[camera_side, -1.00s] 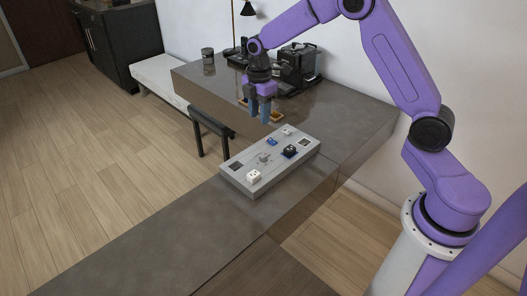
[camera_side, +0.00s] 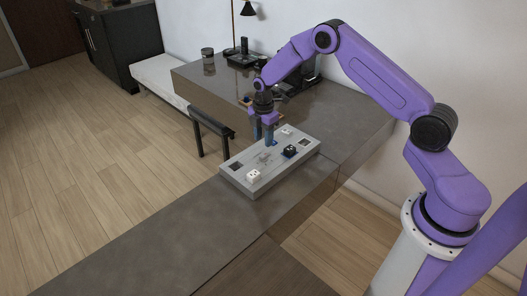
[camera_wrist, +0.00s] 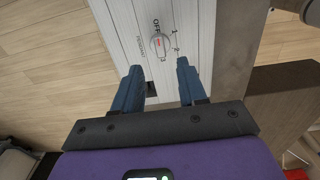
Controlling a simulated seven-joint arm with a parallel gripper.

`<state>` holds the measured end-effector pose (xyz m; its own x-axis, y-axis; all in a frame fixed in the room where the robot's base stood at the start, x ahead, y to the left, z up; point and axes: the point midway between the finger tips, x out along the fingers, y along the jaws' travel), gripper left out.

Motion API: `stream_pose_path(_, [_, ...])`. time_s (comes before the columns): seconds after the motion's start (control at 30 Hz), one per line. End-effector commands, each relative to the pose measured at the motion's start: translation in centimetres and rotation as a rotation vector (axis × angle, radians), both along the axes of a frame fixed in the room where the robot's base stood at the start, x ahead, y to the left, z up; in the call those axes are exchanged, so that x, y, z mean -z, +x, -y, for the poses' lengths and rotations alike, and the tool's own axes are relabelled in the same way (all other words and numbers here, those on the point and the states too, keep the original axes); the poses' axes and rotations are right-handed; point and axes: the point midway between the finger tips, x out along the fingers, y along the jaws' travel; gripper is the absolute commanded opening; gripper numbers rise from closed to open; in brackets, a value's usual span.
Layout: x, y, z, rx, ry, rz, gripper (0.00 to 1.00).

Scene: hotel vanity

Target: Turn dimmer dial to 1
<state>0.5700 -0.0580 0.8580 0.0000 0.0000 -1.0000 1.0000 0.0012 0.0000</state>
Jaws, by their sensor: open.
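A grey panel (camera_side: 290,165) lies on the counter in the side view; its light face (camera_wrist: 195,20) fills the upper middle of the wrist view. The small dimmer dial (camera_wrist: 160,45) carries a red mark, with "OFF" above it and "1" and "2" to its right. The mark appears nearest the OFF side; its exact setting is hard to tell. The dial is small and grey in the side view (camera_side: 265,157). My gripper (camera_side: 264,142) is above the panel, pointing down. Its blue fingers (camera_wrist: 159,67) are open and empty, with the dial just beyond the gap between their tips.
A dark machine (camera_side: 300,75) stands behind on the counter. The counter (camera_side: 130,235) at the front left is clear.

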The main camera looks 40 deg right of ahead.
Motion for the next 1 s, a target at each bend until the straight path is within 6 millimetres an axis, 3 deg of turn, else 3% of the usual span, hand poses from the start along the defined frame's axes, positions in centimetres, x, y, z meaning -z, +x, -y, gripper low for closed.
stream_pose_path(0.2, [3.9, -0.1, 0.1, 0.002, 0.0, -0.002, 0.41])
stream_pose_path(0.4, [6.0, 0.0, 0.0, 0.001, 0.0, -0.001, 0.41])
stream_pose_path(0.83, [6.7, 0.0, 0.0, 0.001, 0.0, 0.001, 0.41])
stream_pose_path(0.97, [6.7, 0.0, 0.0, 0.001, 0.0, 0.0, 0.0])
stream_pose_path(1.0, [6.7, 0.0, 0.0, 0.001, 0.0, 0.0, 0.0])
